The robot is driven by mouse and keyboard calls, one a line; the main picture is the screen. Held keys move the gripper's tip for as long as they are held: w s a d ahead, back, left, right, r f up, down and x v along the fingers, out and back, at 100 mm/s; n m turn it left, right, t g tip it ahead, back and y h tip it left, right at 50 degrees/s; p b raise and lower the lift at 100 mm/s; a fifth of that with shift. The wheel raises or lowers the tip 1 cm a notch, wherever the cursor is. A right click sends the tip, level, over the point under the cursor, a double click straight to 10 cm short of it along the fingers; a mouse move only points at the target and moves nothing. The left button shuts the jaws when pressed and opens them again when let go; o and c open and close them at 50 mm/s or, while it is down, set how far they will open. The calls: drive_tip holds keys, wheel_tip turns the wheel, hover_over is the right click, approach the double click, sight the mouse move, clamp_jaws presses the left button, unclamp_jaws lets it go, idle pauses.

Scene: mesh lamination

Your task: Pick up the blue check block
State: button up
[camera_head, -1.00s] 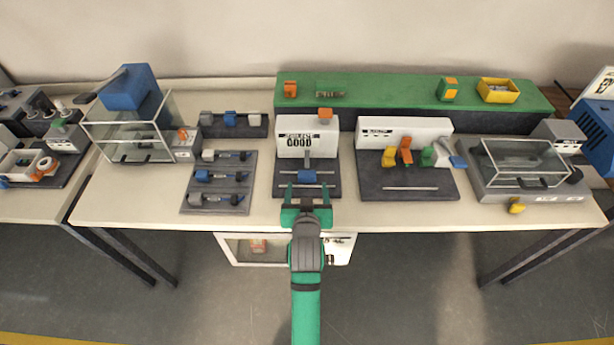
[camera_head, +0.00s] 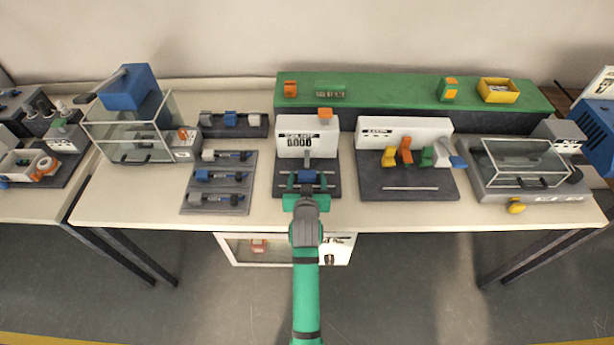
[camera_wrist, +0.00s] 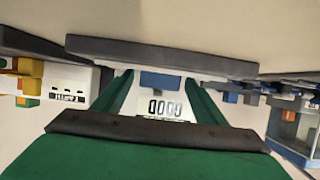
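The blue check block (camera_head: 307,177) sits on the dark base of the middle station, below a white display panel. My gripper (camera_head: 307,187) is at the front of this base, with one finger to each side of the block. In the wrist view the blue block (camera_wrist: 160,81) shows between the two green fingers (camera_wrist: 160,100), with a gap on each side. My gripper is open and empty. How far the fingertips reach along the block is hard to tell.
A dark tray (camera_head: 240,205) with blue and grey pieces lies to the left. Another blue block (camera_head: 230,117) stands in a rack behind it. The white display panel (camera_head: 321,142) rises behind the block. A station with coloured clips (camera_head: 375,182) is to the right.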

drive_tip(key=c, duration=0.9)
drive_tip(key=shift+c, duration=0.7)
drive_tip(key=shift+r, duration=0.1)
